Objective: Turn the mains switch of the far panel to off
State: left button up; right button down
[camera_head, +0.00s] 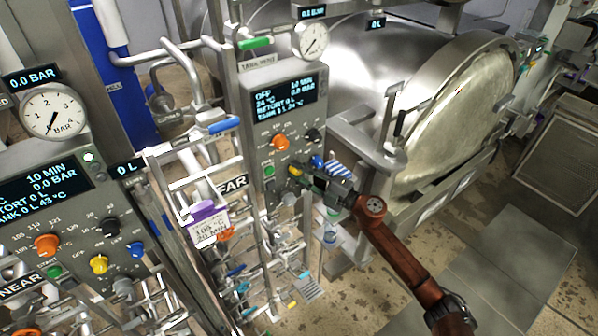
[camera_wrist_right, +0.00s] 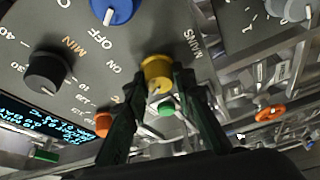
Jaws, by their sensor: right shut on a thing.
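The far panel (camera_head: 250,150) is grey, left of the retort door, with a lit screen (camera_head: 281,99) whose top line starts with "OFF". Its mains switch is a yellow knob (camera_head: 295,170) low on the panel; it also shows in the right wrist view (camera_wrist_right: 157,70), beside the lettering MAINS, ON and OFF. My right gripper (camera_head: 305,177) is shut on this yellow knob, with one dark finger on each side in the right wrist view (camera_wrist_right: 157,88). The fingers hide part of the knob, and I cannot tell its exact setting. My left gripper is not in view.
Near the held knob are a blue knob (camera_wrist_right: 115,8), a black knob (camera_wrist_right: 47,71) and a green button (camera_wrist_right: 166,109). The near panel (camera_head: 70,225) fills the left. Pipes and valves stand between the panels. The round retort door (camera_head: 455,110) is at right; floor is open in front.

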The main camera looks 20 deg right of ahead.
jog(key=shift+f, duration=0.1)
dwell(0.4)
jog(key=c, duration=1.6)
grip_release()
jog(key=shift+s, duration=0.1)
jog(key=v, duration=1.2)
